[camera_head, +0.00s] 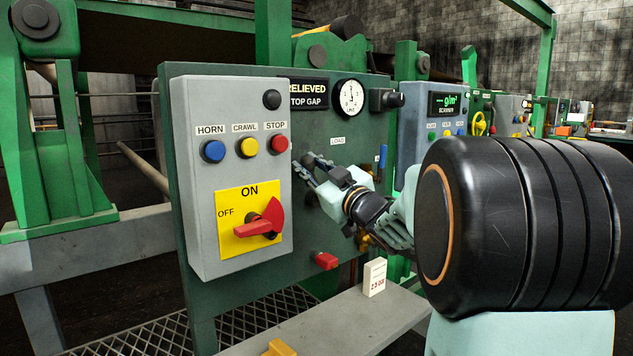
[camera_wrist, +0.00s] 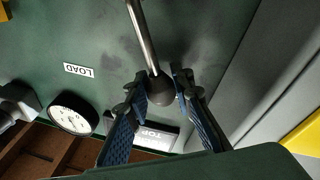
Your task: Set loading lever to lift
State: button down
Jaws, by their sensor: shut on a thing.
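The loading lever is a thin metal rod (camera_wrist: 142,38) with a dark round knob (camera_wrist: 160,92), in front of the green panel below the LOAD label (camera_head: 337,141). The label shows upside down in the wrist view (camera_wrist: 79,70). My gripper (camera_head: 308,172) reaches in from the right at the panel, close to the grey control box. Its two blue-padded fingers show in the wrist view (camera_wrist: 163,88), one on each side of the knob, shut on it. In the head view the fingers and wrist hide most of the lever.
The grey control box (camera_head: 188,190) with buttons and a red rotary switch (camera_head: 262,220) stands left of my gripper. A red handle (camera_head: 326,261) juts out below. A ledge (camera_head: 325,325) carries a small white card (camera_head: 375,277).

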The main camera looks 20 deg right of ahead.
jog(key=shift+s+a+f+n+y+b, duration=0.2)
jog(key=shift+a+f+n+b, duration=0.15)
jog(key=shift+n+b, duration=0.3)
jog(key=shift+s+a+f+n+y+b, duration=0.1)
jog(key=shift+a+f+n+y+b, duration=0.1)
jog(key=shift+a+n+b, duration=0.35)
jog(key=shift+d, duration=0.1)
jog(key=c, duration=1.7)
grip_release()
jog(key=shift+o, duration=0.2)
jog(key=shift+s, duration=0.1)
